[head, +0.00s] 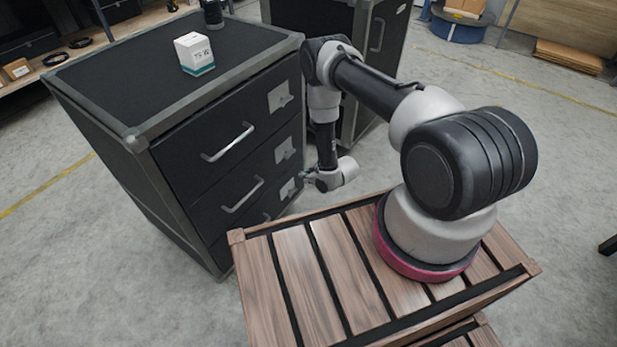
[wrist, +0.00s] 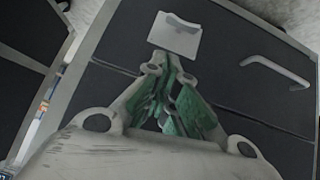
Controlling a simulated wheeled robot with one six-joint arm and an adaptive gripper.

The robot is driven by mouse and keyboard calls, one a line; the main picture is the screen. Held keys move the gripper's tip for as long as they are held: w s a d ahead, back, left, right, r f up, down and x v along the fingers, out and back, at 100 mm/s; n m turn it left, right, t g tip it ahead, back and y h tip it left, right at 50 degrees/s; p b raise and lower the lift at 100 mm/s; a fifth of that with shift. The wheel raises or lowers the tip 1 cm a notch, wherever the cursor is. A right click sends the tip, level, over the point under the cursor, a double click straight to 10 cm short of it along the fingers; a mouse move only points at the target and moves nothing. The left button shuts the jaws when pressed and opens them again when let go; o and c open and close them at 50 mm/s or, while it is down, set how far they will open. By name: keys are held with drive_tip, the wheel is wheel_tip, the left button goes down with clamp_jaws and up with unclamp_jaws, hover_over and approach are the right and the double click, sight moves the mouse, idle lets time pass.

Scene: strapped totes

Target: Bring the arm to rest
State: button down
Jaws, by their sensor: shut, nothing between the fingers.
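My gripper (head: 306,178) hangs low in front of the black drawer cabinet (head: 165,95), near the light latch plate of the bottom drawer (head: 288,188). In the wrist view, my gripper (wrist: 168,75) is shut and empty, with its green-padded fingers just below a pale latch plate (wrist: 175,35). I cannot tell whether the fingertips touch the cabinet front. My arm reaches out from its base on the slatted wooden top and bends down at the cabinet. The drawers look closed.
A white and green box (head: 195,54) and a dark cylindrical object (head: 213,14) stand on the cabinet top. A second dark case (head: 375,50) stands behind my arm. A drawer handle (wrist: 275,68) sticks out at right in the wrist view. The floor at right is mostly clear.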

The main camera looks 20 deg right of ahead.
drive_tip(key=s+d+m+g+h, duration=0.15)
drive_tip(key=s+d+g, duration=0.25)
drive_tip(key=s, duration=0.4)
drive_tip(key=s+d+m+g+h, duration=0.1)
drive_tip(key=s+d+g+h, duration=0.2)
drive_tip(key=s, duration=0.4)
drive_tip(key=s+d+r+m+g, duration=0.2)
drive_tip(key=r, duration=1.7)
drive_tip(key=s+d+r+m+g, duration=0.1)
drive_tip(key=s+d+r+g, duration=0.15)
drive_tip(key=r, duration=1.65)
drive_tip(key=s+r+m+t, duration=0.1)
drive_tip(key=s+r+t, duration=0.3)
drive_tip(key=r, duration=1.1)
drive_tip(key=s+r+m+t, duration=0.1)
drive_tip(key=s+r+t, duration=0.2)
drive_tip(key=s+r, duration=0.6)
wheel_tip(320, 180, up, 6)
drive_tip(key=shift+s+f+t, duration=0.15)
drive_tip(key=shift+s+t, duration=0.1)
drive_tip(key=shift+t, duration=0.1)
drive_tip(key=shift+a, duration=0.1)
